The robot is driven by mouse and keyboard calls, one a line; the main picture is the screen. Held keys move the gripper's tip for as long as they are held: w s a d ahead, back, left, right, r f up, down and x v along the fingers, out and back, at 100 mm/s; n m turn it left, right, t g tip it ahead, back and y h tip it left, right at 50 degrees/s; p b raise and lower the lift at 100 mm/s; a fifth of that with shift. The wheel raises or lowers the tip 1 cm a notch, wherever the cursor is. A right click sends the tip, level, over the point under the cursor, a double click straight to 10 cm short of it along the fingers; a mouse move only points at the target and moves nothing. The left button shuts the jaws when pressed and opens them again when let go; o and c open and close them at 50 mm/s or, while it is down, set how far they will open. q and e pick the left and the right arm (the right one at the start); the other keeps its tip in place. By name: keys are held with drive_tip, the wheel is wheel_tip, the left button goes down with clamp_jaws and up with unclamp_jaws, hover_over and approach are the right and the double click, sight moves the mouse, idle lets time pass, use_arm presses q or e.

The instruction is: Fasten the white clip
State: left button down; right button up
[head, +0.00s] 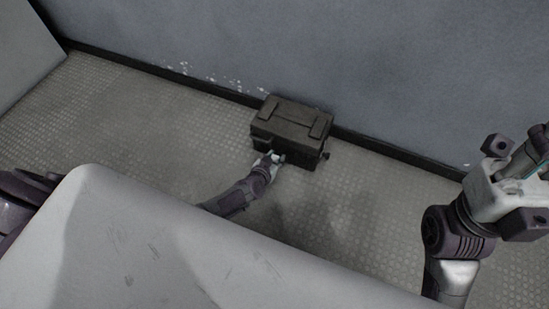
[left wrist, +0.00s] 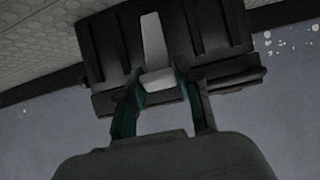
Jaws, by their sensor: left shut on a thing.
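A dark grey box-shaped case (head: 293,121) with a ribbed lid sits on the floor against the wall. My left gripper (head: 274,158) is at the front face of the case in the head view. In the left wrist view, the white clip (left wrist: 153,42) is a pale, narrow strip on the dark ribbed case (left wrist: 215,30). My left gripper (left wrist: 163,92) has its two fingers on either side of the clip's lower end and is shut on it. In the head view the clip is too small to tell from the gripper.
A plain grey wall (head: 420,80) with a dark skirting strip runs behind the case. The textured floor (head: 130,120) is clear to the left and right of the case. My right arm is at the right edge, apart from the case.

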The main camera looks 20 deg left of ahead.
use_arm(q)
drive_tip(key=shift+w+r, duration=0.45)
drive_tip(key=shift+w, duration=0.05)
drive_tip(key=c, duration=1.1)
unclamp_jaws()
drive_tip(key=o, duration=0.3)
drive_tip(key=shift+s, duration=0.15)
drive_tip(key=shift+o, duration=0.2)
drive_tip(key=shift+f, duration=0.1)
drive_tip(key=shift+s, duration=0.1)
drive_tip(key=shift+s+d, duration=0.25)
drive_tip(key=shift+s, duration=0.25)
drive_tip(key=v, duration=1.1)
drive_tip(key=shift+a, duration=0.3)
drive_tip(key=shift+c, duration=0.3)
